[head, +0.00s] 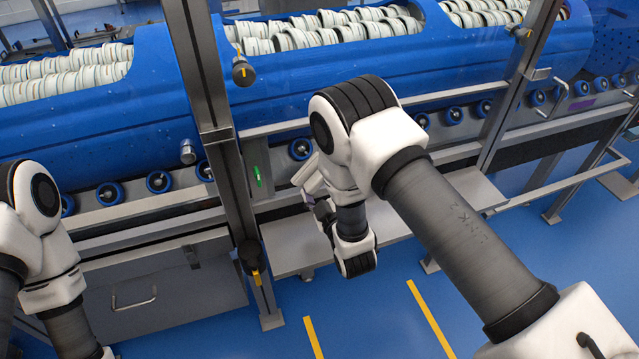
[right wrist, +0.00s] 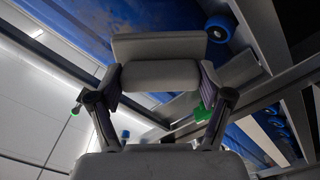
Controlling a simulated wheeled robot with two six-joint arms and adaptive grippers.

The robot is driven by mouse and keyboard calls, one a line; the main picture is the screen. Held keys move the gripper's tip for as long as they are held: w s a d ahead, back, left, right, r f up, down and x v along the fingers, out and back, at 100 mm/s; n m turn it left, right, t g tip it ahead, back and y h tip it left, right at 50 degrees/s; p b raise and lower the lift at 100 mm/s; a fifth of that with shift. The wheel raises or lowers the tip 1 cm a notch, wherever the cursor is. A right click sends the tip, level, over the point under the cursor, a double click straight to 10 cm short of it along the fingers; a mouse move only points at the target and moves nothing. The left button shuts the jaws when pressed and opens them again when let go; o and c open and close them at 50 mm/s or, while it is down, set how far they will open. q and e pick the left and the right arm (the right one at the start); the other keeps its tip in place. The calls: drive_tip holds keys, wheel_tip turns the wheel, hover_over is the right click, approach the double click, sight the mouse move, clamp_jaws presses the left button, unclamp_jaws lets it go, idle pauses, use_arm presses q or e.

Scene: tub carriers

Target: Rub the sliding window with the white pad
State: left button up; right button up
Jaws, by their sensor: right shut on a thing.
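My right gripper (head: 312,190) is in the middle of the head view, largely hidden by its own wrist. In the right wrist view its two fingers (right wrist: 158,98) are shut on the white pad (right wrist: 157,47), gripping its pale block from both sides. The pad's flat, wide face points away from the gripper. The sliding window appears as a clear pane in the metal frame (head: 330,118) before the blue tubs; its edges are hard to make out. I cannot tell whether the pad touches it. My left arm is at the left edge; its gripper is out of view.
Blue tubs (head: 330,62) full of pale rings lie behind the frame. A dark upright post (head: 216,140) stands left of my right gripper, with a green item (head: 257,177) beside it. A grey drawer box (head: 150,292) is below left. Blue floor with yellow lines is open in front.

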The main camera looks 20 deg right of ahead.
drive_tip(key=shift+w+b, duration=0.35)
drive_tip(key=shift+w, duration=0.55)
